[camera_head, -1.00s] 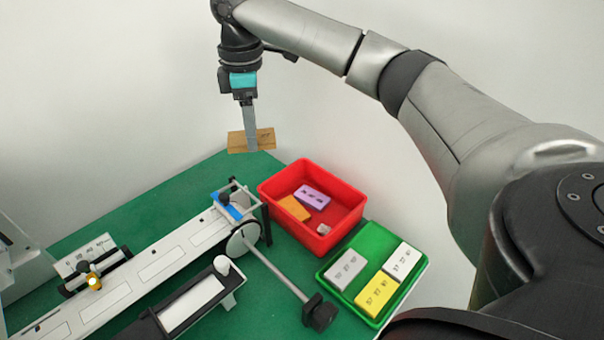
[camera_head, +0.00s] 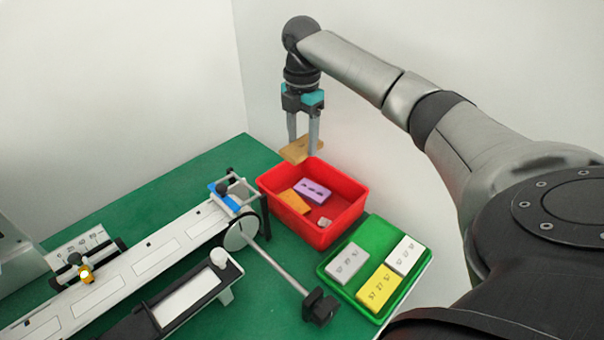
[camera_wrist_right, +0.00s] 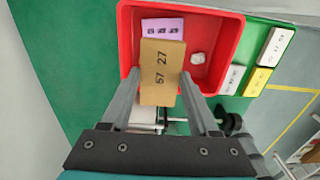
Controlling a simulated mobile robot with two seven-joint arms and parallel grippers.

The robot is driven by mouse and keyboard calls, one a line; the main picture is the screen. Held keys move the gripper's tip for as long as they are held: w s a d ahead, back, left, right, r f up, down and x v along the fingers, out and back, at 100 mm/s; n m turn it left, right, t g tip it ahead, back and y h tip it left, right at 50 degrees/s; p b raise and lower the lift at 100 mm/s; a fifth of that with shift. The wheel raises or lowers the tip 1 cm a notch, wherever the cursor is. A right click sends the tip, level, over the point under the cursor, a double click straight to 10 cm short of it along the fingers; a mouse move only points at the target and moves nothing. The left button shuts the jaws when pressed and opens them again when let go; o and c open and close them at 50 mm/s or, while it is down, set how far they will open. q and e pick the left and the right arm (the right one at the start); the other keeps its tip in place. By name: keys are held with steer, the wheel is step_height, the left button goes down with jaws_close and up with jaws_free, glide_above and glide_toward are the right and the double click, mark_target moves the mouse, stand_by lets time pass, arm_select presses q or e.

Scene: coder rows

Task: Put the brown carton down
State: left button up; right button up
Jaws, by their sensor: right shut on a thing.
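My left gripper is not in view.
The red bin holds a purple carton (camera_head: 313,190), an orange carton (camera_head: 294,201) and a small whitish piece (camera_head: 324,222). A green tray (camera_head: 335,268) beside it holds grey, white and yellow cartons. A conveyor with a coding machine (camera_head: 155,257) stands left on the green table (camera_head: 178,183).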

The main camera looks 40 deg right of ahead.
step_height(320, 180, down, 13)
steer(key=b, duration=0.3)
steer(key=shift+f, duration=0.75)
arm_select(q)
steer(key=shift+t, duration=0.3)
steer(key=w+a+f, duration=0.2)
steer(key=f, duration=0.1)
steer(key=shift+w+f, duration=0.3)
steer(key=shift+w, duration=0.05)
arm_select(e)
steer(key=o, duration=0.9)
